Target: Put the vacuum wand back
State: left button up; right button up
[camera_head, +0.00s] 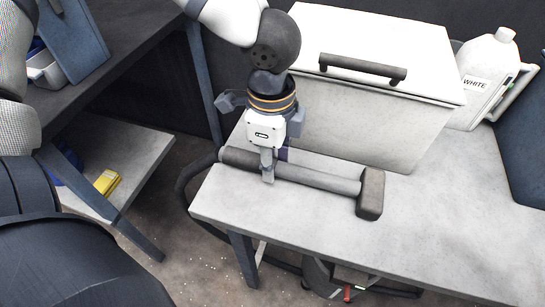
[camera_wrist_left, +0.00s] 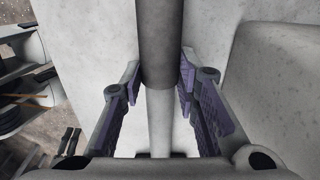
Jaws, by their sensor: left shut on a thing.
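The vacuum wand (camera_head: 325,178) is a grey tube with a dark thicker section at its left end and a dark block-shaped nozzle (camera_head: 370,194) at its right end. It lies along the light grey table (camera_head: 440,230), in front of a white lidded box. My left gripper (camera_head: 267,172) points down from above and is shut on the wand near its dark left section. In the left wrist view the wand (camera_wrist_left: 159,50) runs between the two purple-padded fingers (camera_wrist_left: 158,98). My right gripper is not in view.
The white box (camera_head: 380,125) with a black handle stands close behind the wand. A white jug (camera_head: 485,82) is at the back right. A dark hose (camera_head: 184,195) curves down past the table's left edge. A lower shelf with a yellow item (camera_head: 107,182) is at left. The front right tabletop is clear.

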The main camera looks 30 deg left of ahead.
pick_arm(q)
jog(key=o, duration=1.1)
jog(key=shift+f, duration=0.1)
notch_tip(320, 180, up, 12)
jog(key=shift+s+r, duration=0.1)
jog(key=shift+r, duration=0.05)
